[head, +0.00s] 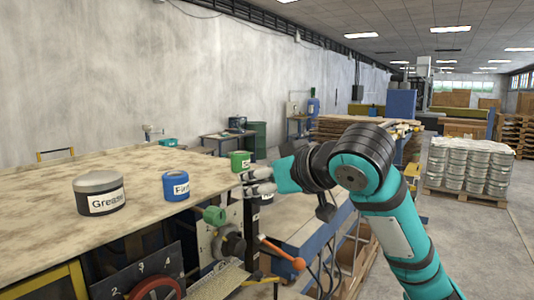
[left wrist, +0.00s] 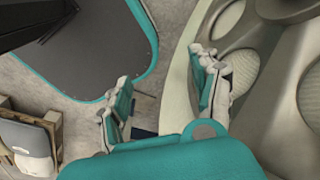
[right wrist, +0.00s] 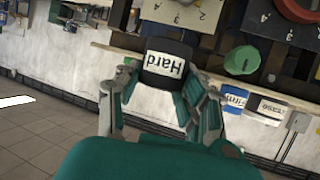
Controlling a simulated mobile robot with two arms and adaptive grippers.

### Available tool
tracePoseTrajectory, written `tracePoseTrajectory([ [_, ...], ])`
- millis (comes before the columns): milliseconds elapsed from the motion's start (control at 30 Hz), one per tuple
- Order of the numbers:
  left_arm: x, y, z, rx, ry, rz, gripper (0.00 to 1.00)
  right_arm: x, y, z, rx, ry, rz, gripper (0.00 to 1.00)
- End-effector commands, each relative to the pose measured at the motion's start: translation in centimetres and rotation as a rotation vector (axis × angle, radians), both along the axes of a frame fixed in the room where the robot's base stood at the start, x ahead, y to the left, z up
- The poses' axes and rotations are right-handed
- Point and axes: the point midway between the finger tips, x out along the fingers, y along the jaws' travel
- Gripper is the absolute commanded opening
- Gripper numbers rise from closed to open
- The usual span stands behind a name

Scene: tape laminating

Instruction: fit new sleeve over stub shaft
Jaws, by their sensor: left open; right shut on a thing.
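A black cylinder with a white "Hard" label (right wrist: 165,66) sits between the fingertips of my right gripper (right wrist: 160,86) in the right wrist view, upside down there. In the head view my right gripper (head: 258,180) is over the table's right edge, shut on this cylinder, which is mostly hidden. A green cap-like piece (head: 215,214) is left of and below the gripper, above a grey round part (head: 232,243); I cannot tell clearly whether this is the stub shaft. My left gripper (left wrist: 163,88) is open and empty in the left wrist view, and out of the head view.
A worn table (head: 135,165) carries a grey "Grease" tin (head: 100,193), a blue "Firm" can (head: 176,186) and a green can (head: 240,161). A lever with an orange knob (head: 298,264) and a red handwheel (head: 155,290) stand at the table's front.

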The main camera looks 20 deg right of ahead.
Motion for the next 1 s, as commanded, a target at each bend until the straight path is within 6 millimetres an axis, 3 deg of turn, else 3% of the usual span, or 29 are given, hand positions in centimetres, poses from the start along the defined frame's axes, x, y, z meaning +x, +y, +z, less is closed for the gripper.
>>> tracePoseTrajectory([
  [100, 0.0, 0.0, 1.2, 0.0, 0.0, 0.0, 0.64, 2.1, -1.0, -3.8, 0.0, 0.011, -0.01, 0.05],
  [300, 0.1, 0.0, 2.5, 0.0, -0.001, 0.0, 0.64, 4.0, -2.5, -10.3, 0.001, 0.012, -0.021, 0.05],
  [600, 0.1, 0.0, 4.2, 0.0, -0.001, 0.0, 0.64, 3.5, -4.4, -19.2, 0.003, 0.007, -0.017, 0.05],
  [800, 0.1, 0.0, 4.6, 0.0, -0.001, 0.0, 0.64, 2.7, -4.8, -21.8, 0.006, 0.002, -0.007, 0.05],
  [1000, 0.1, 0.0, 4.3, 0.0, -0.001, 0.0, 0.64, 2.5, -4.9, -22.4, 0.007, -0.001, -0.004, 0.05],
])
